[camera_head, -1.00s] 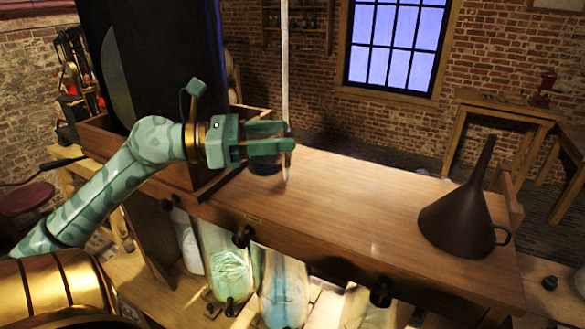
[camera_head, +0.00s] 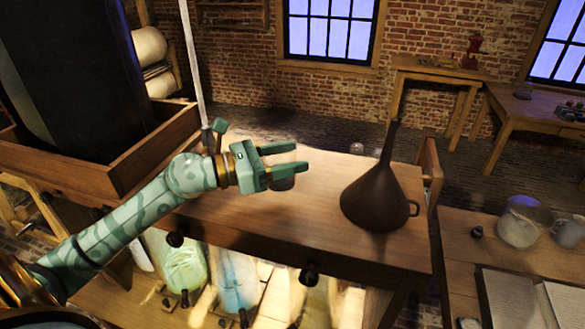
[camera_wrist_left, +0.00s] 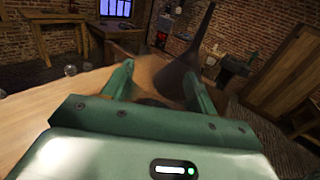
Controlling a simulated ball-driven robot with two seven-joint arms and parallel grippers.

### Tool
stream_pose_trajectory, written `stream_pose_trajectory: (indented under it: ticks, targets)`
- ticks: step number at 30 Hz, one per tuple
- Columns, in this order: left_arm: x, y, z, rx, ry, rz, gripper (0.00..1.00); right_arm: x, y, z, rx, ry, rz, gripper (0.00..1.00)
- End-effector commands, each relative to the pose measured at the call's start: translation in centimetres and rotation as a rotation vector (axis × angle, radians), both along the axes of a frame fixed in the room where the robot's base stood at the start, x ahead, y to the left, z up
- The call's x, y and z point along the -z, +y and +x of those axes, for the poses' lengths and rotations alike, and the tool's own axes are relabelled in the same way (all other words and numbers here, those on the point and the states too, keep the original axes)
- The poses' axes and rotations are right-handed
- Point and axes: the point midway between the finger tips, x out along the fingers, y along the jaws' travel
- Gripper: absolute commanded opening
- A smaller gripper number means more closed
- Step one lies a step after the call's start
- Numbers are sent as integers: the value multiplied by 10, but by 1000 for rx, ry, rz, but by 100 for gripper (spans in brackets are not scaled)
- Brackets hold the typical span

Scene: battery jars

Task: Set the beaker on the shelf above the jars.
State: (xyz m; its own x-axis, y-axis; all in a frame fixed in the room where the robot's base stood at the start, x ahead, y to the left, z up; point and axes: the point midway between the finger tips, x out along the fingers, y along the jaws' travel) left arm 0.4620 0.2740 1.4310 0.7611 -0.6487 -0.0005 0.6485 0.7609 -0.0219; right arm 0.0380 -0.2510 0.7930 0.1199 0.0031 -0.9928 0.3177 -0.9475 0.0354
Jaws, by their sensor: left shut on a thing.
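My left gripper (camera_head: 298,158) is shut on a clear glass beaker (camera_head: 284,182), over the wooden shelf (camera_head: 240,222). The beaker is faint, partly hidden by the fingers. I cannot tell whether its base touches the wood. In the left wrist view the beaker (camera_wrist_left: 152,78) shows only as a see-through patch between the two green fingers. Below the shelf stand the glass jars, one with pale green contents (camera_head: 184,264) and one with pale blue contents (camera_head: 238,280). My right gripper is not in view.
A dark brown funnel (camera_head: 377,198) stands on the shelf right of the gripper; it also shows in the left wrist view (camera_wrist_left: 185,72). A wooden tray (camera_head: 150,165) with a tall dark block is at left. A side table at right holds a glass jug (camera_head: 518,228) and an open book (camera_head: 508,298).

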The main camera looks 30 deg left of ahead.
Motion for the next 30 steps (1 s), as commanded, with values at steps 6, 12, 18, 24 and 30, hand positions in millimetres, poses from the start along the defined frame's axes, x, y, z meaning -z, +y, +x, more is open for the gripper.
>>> stream_pose_trajectory:
  ticks: [6, 12, 18, 24, 30]
  targets:
    - [17, -10, 11, 1, 1, -4, 33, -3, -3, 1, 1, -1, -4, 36]
    - [45, -9, 10, -1, 2, -2, 33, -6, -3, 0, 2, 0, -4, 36]
    - [47, -9, 10, 1, 1, 1, 33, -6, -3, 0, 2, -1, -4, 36]
    - [51, -9, 10, 1, 1, 0, 61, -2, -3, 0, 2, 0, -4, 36]
    - [50, -9, 10, 0, 1, 0, 80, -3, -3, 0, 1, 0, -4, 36]
